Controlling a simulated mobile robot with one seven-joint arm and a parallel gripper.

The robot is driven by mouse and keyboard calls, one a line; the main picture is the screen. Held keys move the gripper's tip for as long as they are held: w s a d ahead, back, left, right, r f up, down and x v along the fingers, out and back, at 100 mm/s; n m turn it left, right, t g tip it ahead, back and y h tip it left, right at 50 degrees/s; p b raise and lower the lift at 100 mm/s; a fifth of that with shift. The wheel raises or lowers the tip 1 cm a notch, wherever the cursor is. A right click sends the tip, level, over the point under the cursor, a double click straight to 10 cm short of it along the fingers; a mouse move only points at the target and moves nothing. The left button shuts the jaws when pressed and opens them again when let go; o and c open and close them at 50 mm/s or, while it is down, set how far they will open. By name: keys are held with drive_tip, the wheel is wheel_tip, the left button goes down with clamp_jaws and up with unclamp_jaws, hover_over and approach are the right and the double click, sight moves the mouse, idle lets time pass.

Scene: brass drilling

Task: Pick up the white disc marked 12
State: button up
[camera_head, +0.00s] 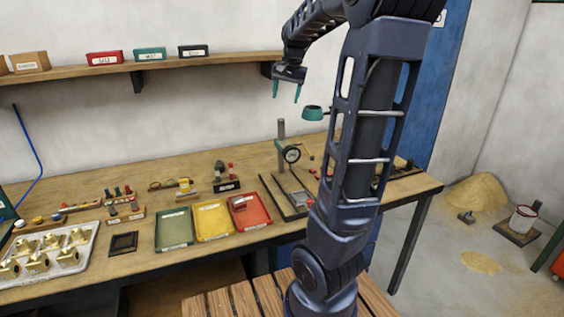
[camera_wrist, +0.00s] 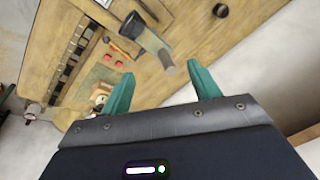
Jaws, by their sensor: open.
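My gripper (camera_head: 286,92) is raised high above the back of the bench, near the right end of the wall shelf, open with nothing between its teal fingers. In the wrist view my gripper (camera_wrist: 165,80) shows both fingers apart, above the bench. I cannot make out a white disc marked 12 in either view. Several small round pieces (camera_head: 38,219) stand at the far left of the bench, too small for me to read any marking. The gripper is far to the right of them and well above them.
The wooden bench (camera_head: 155,180) holds a metal tray of brass parts (camera_head: 88,251), green (camera_head: 174,229), yellow (camera_head: 213,220) and red (camera_head: 249,211) trays, and a dial gauge stand (camera_head: 281,145). A teal lamp head (camera_head: 312,113) is close to the gripper. Small boxes stand on the shelf (camera_head: 180,64).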

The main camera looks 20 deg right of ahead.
drive_tip(key=w+d+f+m+h, duration=0.2)
drive_tip(key=w+m, duration=0.1)
drive_tip(key=w, duration=0.9)
drive_tip(key=w+d+f+m+h, duration=0.2)
drive_tip(key=w+d, duration=0.1)
drive_tip(key=w, duration=0.9)
drive_tip(key=shift+g, duration=0.3)
drive_tip(key=f, duration=1)
drive_tip(key=d+f, duration=0.1)
drive_tip(key=f, duration=0.9)
drive_tip(key=w+f, duration=0.1)
drive_tip(key=f, duration=0.9)
drive_tip(key=shift+d+f, duration=0.25)
drive_tip(key=shift+f, duration=0.05)
drive_tip(key=shift+s+x, duration=0.15)
drive_tip(key=shift+x, duration=1.15)
drive_tip(key=shift+s+x, duration=0.1)
drive_tip(key=shift+x, duration=1.2)
drive_tip(key=shift+d, duration=0.1)
drive_tip(key=c, duration=1.1)
